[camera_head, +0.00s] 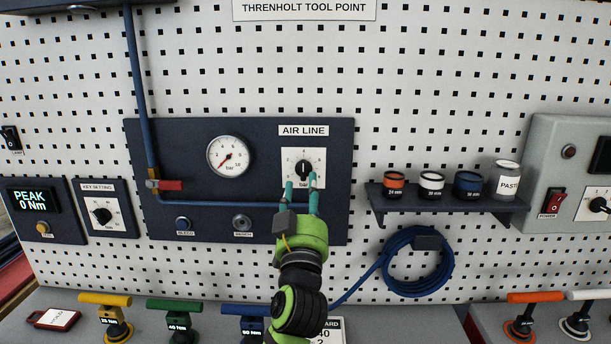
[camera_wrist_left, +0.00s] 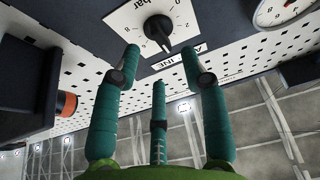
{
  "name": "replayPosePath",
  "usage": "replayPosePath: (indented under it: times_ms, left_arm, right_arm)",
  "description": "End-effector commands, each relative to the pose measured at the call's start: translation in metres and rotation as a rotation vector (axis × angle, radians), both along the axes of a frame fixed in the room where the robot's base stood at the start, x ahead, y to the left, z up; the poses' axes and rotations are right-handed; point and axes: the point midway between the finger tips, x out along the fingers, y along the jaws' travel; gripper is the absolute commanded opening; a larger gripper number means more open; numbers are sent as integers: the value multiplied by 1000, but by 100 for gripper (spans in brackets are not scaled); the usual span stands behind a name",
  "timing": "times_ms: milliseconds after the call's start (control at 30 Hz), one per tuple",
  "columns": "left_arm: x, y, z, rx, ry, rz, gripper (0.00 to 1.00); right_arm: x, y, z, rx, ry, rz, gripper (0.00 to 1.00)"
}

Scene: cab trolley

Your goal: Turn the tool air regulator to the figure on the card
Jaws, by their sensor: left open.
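The air regulator is a black knob (camera_head: 303,169) on a white square dial plate under the AIR LINE label. It also shows in the left wrist view (camera_wrist_left: 158,30), with its scale and the word bar. My left gripper (camera_head: 300,183) is open, its teal fingers just in front of and below the knob. In the left wrist view its fingers (camera_wrist_left: 160,62) are spread, apart from the knob, with nothing between them. A white card (camera_head: 330,331) at the bottom is partly hidden by my arm; 40 shows on it. The right gripper is not in view.
A round bar gauge (camera_head: 230,156) sits left of the knob, its red needle pointing lower left. A shelf (camera_head: 445,203) with cups and a coiled blue hose (camera_head: 388,262) are at right. T-handled tools stand along the bottom.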

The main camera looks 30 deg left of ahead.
Motion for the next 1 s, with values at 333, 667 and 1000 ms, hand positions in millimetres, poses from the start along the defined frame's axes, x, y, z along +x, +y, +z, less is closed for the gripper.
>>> replayPosePath:
  times_ms: [333,667,1000]
  left_arm:
    - [33,20,18,-1,1,0,44]
    - [35,22,17,-1,2,0,32]
    - [35,22,17,2,4,1,0]
  right_arm:
    - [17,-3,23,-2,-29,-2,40]
    - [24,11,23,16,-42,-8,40]
    - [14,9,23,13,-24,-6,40]
